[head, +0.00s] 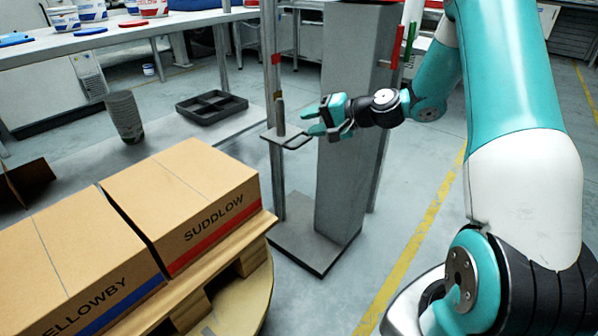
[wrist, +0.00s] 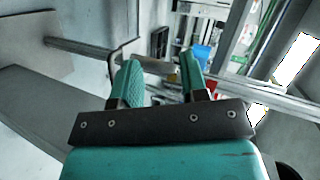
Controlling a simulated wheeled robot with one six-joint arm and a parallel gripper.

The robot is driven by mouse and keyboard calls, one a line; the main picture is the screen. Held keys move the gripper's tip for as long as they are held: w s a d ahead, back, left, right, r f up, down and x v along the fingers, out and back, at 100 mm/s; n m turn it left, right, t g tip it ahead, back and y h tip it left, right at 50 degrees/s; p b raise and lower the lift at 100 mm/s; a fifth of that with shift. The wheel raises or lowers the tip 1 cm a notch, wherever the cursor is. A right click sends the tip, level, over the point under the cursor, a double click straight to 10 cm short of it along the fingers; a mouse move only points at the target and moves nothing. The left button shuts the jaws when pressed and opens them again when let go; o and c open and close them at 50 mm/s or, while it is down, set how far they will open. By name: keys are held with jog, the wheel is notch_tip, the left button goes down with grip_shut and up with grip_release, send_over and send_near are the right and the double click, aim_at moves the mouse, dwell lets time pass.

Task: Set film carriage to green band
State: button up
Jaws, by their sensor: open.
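The film carriage, which looks like a small grey plate with a wire-like frame (head: 287,139), sits on the thin upright post (head: 277,165) left of the grey column. A short upright grey peg (head: 281,117) stands on it. My gripper (head: 316,116) is open just right of the peg, its fingers pointing left. In the wrist view a grey rod, seemingly the peg (wrist: 158,61), lies just beyond the open fingertips (wrist: 161,72); contact cannot be told. The post carries a red band (head: 276,58) and a brownish band (head: 277,95). A green strip (head: 411,35) shows right of the column.
The grey column (head: 345,150) stands close behind my gripper. Cardboard boxes (head: 185,195) sit on a pallet (head: 240,262) at the lower left.

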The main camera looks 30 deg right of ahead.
aim_at(305, 142)
jog(key=d+f+m+t+h+b, duration=0.3)
jog(key=d+f+m+b, duration=0.2)
jog(key=d+f, duration=0.65)
jog(key=b+x, duration=0.5)
jog(key=x, duration=1.1)
jog(key=shift+w, duration=0.15)
jog(key=shift+w+a, duration=0.25)
jog(key=shift+w, duration=0.3)
